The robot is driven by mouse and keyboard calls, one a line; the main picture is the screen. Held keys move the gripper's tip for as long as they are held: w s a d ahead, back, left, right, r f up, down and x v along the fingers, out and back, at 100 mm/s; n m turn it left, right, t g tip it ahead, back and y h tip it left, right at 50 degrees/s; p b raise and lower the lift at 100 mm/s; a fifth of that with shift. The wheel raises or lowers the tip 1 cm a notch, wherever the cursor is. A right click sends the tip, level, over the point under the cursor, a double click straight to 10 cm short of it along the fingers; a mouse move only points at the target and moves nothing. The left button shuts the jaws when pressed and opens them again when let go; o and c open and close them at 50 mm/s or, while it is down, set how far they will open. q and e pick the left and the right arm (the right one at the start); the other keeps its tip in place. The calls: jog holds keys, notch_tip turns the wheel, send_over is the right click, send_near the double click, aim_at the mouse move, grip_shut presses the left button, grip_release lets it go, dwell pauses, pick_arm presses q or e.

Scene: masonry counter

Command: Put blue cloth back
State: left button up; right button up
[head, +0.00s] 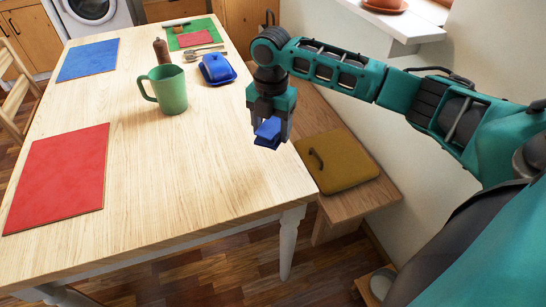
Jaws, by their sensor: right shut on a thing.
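My right gripper (271,128) is shut on a small blue piece that looks like the blue cloth (268,133). It holds the cloth near the right edge of the wooden table (170,190), pointing down. Most of the cloth's upper part is hidden between the fingers, and I cannot tell whether it touches the table. My left gripper is not in view.
A green mug (170,92), a blue butter dish (217,70) and a brown mill (161,50) stand farther back. Red (60,175) and blue (88,60) mats lie at left. The front tabletop is clear.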

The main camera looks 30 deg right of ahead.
aim_at(272, 167)
notch_tip(272, 167, down, 10)
jog(key=shift+f+b, duration=0.1)
jog(key=shift+b, duration=0.45)
jog(key=shift+f, duration=0.15)
jog(key=o, duration=1)
notch_tip(272, 167, up, 12)
jog(key=shift+r+p, duration=0.2)
jog(key=shift+p, duration=0.5)
